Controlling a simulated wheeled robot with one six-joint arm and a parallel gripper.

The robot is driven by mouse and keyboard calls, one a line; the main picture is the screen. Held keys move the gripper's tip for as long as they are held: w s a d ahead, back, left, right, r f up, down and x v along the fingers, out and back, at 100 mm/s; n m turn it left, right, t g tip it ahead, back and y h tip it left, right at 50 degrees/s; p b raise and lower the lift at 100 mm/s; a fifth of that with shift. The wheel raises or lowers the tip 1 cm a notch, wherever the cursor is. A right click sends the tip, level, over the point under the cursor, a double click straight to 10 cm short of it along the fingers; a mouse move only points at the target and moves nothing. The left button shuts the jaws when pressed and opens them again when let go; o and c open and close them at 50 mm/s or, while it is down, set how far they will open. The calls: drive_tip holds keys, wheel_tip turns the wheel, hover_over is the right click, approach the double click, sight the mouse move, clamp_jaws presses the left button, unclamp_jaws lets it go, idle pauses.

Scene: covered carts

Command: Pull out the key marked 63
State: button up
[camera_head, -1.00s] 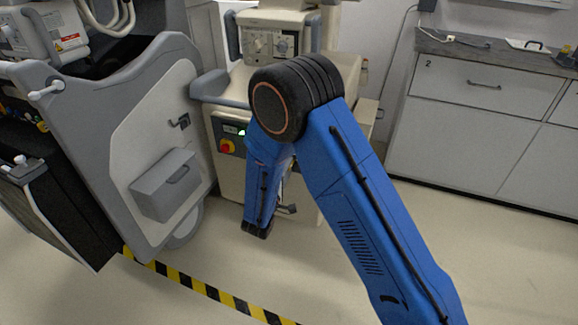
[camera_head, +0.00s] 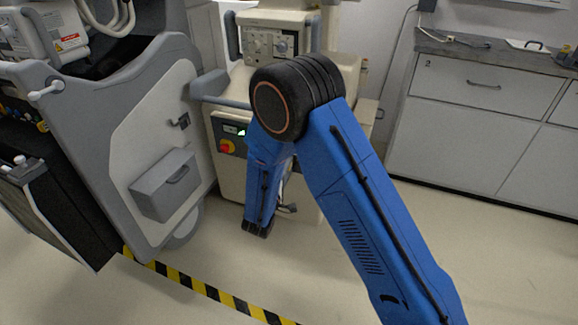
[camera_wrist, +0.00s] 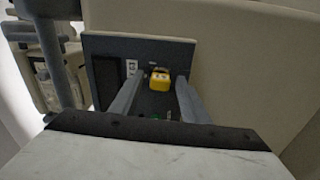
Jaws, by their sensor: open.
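A small yellow piece (camera_wrist: 160,79) shows in the wrist view, at a dark panel with a grey frame (camera_wrist: 186,48). It looks like the tag or head of a key, but I cannot read a number on it. My gripper (camera_wrist: 160,84) is open, with its two grey fingers reaching toward the panel. The yellow piece appears between the fingertips; I cannot tell how close they are to it. In the head view my arm hides most of the gripper and the key.
A grey covered cart (camera_head: 150,125) is at left. White drawers (camera_head: 460,130) stand at right. Striped tape (camera_head: 205,288) crosses the floor, which is otherwise clear in front.

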clamp_jaws()
drive_tip(key=shift+s+a, duration=0.1)
drive_tip(key=shift+s, duration=0.15)
drive_tip(key=shift+v, duration=2.75)
